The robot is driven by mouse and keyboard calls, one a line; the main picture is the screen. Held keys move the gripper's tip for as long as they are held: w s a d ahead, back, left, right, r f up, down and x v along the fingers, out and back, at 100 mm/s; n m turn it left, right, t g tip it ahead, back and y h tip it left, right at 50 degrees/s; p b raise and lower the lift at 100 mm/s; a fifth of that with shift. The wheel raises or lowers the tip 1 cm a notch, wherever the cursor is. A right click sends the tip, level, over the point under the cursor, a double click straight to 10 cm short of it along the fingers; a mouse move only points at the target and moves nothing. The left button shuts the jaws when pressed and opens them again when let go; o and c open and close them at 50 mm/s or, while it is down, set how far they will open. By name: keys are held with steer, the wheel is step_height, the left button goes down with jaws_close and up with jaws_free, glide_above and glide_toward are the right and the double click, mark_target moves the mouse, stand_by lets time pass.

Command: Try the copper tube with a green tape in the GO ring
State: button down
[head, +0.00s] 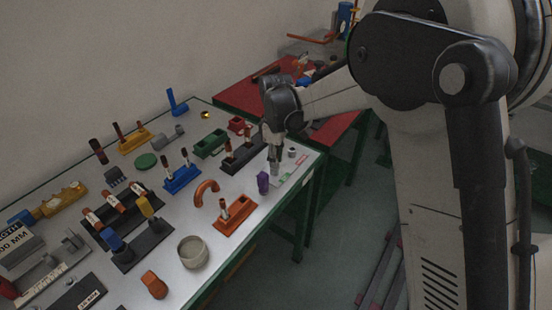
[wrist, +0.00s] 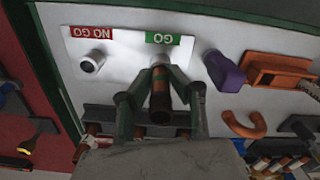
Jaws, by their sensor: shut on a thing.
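My gripper (wrist: 160,98) is shut on the copper tube (wrist: 159,108), with a fingertip on each side. The tube shows a dark band and a greenish band. Its far end lies at the GO ring, below the green GO label (wrist: 163,39) in the wrist view. The GO ring is mostly hidden behind the tube, so I cannot tell whether the tube is inside it or just above it. The NO GO ring (wrist: 93,61) stands empty beside it, by the red NO GO label (wrist: 91,32). In the head view my gripper (head: 274,165) points down over the white gauge plate (head: 294,176).
A purple part (head: 263,182) stands close to the gauge plate. An orange holder (head: 236,215) with a tube, an orange elbow (head: 206,190) and a dark rack (head: 243,155) are nearby. The table's edge lies just beyond the plate, with a red table (head: 235,95) behind.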

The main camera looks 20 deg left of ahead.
steer(key=shift+r, duration=0.2)
steer(key=shift+r+p, duration=0.6)
steer(key=shift+r, duration=0.8)
steer(key=shift+r+p, duration=0.85)
steer(key=shift+r, duration=1.2)
